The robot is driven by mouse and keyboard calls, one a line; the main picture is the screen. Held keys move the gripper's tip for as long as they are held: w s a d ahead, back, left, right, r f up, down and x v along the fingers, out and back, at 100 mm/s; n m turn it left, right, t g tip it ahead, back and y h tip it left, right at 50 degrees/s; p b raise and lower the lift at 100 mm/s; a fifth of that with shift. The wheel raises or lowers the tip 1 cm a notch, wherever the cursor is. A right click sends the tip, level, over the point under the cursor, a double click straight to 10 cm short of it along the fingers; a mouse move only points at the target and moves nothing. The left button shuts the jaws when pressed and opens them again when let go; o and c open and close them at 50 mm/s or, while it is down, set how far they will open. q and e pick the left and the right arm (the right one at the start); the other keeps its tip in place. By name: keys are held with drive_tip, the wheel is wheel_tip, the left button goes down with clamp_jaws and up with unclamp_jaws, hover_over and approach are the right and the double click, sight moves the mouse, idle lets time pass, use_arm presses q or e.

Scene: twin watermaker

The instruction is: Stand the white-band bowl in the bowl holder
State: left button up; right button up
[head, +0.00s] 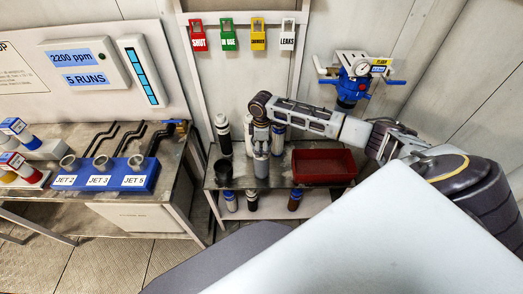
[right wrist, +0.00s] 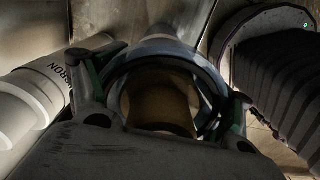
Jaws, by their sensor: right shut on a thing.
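My right gripper (head: 262,138) points down over the small bench and is shut on a grey, cup-like bowl (head: 261,168), held upright. In the right wrist view its round open rim (right wrist: 165,60) sits between the two fingers, with a brownish inside. I cannot make out a white band on it, and its lower end is near the bench top; I cannot tell whether it touches. A black open cup (head: 223,172) stands to its left; I cannot tell whether this is the bowl holder. My left gripper is not in view.
A white cartridge with dark ends (head: 223,135) and a blue-white one (head: 278,138) stand close around the gripper. A red tray (head: 323,167) is to the right. Several bottles stand on the lower shelf. A blue filter head with a gauge (head: 352,85) hangs on the wall.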

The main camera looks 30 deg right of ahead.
wheel_tip(320, 180, up, 4)
drive_tip(key=shift+w+r, duration=0.1)
wheel_tip(320, 180, up, 4)
drive_tip(key=shift+r, duration=0.9)
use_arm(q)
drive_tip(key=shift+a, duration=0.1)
